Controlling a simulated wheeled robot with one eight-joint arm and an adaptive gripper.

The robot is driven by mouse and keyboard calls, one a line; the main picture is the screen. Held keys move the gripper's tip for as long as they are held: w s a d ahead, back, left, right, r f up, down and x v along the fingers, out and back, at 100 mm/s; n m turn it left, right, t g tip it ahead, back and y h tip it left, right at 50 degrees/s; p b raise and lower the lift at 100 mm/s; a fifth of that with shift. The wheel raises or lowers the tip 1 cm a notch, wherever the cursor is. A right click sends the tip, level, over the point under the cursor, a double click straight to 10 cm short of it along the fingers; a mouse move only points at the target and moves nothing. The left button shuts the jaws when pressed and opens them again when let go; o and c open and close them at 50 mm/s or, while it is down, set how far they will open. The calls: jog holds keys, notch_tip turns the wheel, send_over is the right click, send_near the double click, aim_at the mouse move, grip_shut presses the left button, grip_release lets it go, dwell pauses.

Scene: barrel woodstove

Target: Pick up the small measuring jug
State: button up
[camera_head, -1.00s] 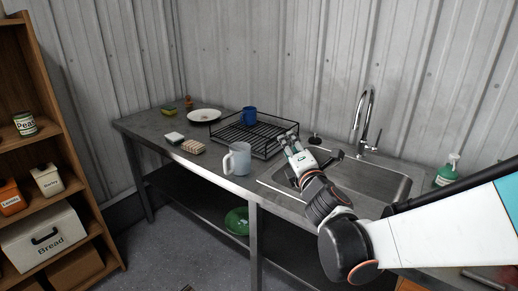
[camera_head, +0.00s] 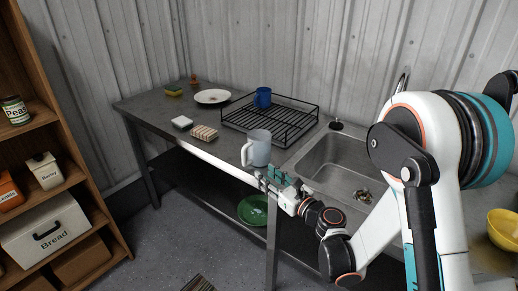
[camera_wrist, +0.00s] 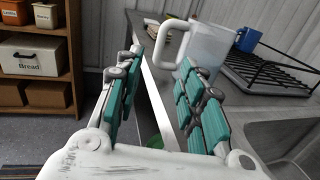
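The small measuring jug (camera_head: 259,148) is pale and translucent, with a handle on its left side. It stands upright on the steel counter near the front edge, left of the sink. In the wrist view the jug (camera_wrist: 209,48) is just beyond the fingers, its handle at upper left, between and above the fingertips. My gripper (camera_head: 268,178) is in front of the counter edge, just below and in front of the jug. In the wrist view my gripper (camera_wrist: 155,75) has its teal-padded fingers wide apart with nothing held between them.
A black wire dish rack (camera_head: 272,122) with a blue mug (camera_head: 262,97) stands behind the jug. The sink (camera_head: 335,165) is to its right. A ribbed block (camera_head: 204,133), a white sponge (camera_head: 182,122) and a plate (camera_head: 213,97) lie to its left. A yellow bowl (camera_head: 503,228) is far right.

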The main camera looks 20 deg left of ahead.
aim_at(248, 163)
jog(key=x, duration=0.3)
jog(key=b+x, duration=0.1)
jog(key=x, duration=0.7)
jog(key=shift+f+b, duration=0.3)
jog(key=shift+f, duration=0.05)
jog(key=shift+w+a+r, duration=0.15)
jog(key=shift+w+a, duration=0.15)
jog(key=shift+a, duration=0.1)
grip_shut()
